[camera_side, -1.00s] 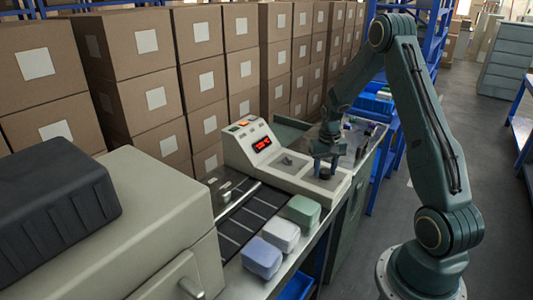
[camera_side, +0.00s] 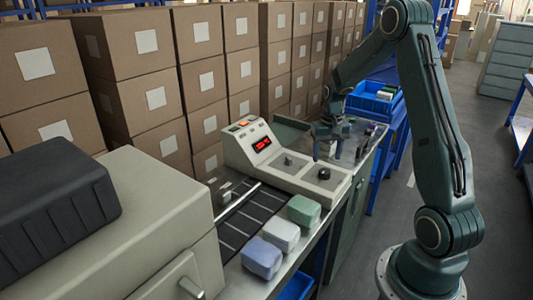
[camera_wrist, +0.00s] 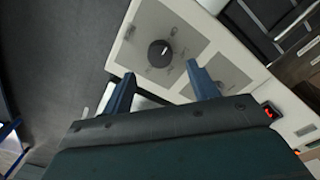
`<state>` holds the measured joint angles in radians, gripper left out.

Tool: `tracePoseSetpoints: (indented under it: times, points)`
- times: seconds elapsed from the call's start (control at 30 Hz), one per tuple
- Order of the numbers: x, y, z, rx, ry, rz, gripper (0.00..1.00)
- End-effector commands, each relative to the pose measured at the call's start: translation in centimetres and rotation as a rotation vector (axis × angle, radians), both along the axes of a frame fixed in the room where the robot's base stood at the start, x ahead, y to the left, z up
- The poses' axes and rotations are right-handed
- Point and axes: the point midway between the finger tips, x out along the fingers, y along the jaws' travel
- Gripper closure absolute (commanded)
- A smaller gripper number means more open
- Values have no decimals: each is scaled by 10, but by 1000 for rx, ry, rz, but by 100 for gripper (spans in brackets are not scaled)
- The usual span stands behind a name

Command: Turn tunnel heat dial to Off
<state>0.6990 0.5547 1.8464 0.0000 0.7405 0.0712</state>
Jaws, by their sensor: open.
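The black round dial (camera_side: 324,174) sits on a grey plate on the pale control console (camera_side: 262,172). In the wrist view the dial (camera_wrist: 159,53) shows a short white pointer line near its middle, with small marks around it that are too blurred to read. My gripper (camera_side: 327,152) is open and empty, above and behind the dial in the side view and apart from it. In the wrist view my gripper's two blue fingers (camera_wrist: 162,88) point toward the console, with the dial beyond and between their tips.
A small grey switch (camera_side: 288,160) stands left of the dial, near a red display (camera_side: 262,143). Pale blue, white and green packs (camera_side: 303,210) lie by the dark conveyor (camera_side: 245,222). A blue bin (camera_side: 375,98) with items stands behind. Stacked cartons (camera_side: 130,80) line the back.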

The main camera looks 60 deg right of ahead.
Motion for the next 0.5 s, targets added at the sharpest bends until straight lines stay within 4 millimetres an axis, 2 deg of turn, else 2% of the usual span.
tracePoseSetpoints:
  times: [0.03, 0.2, 0.5]
  points:
    - [1, -1, 11, -4, -4, 0, 41]
    - [1, -1, 40, -3, -3, 0, 41]
    - [0, 0, 73, -1, -1, 0, 41]
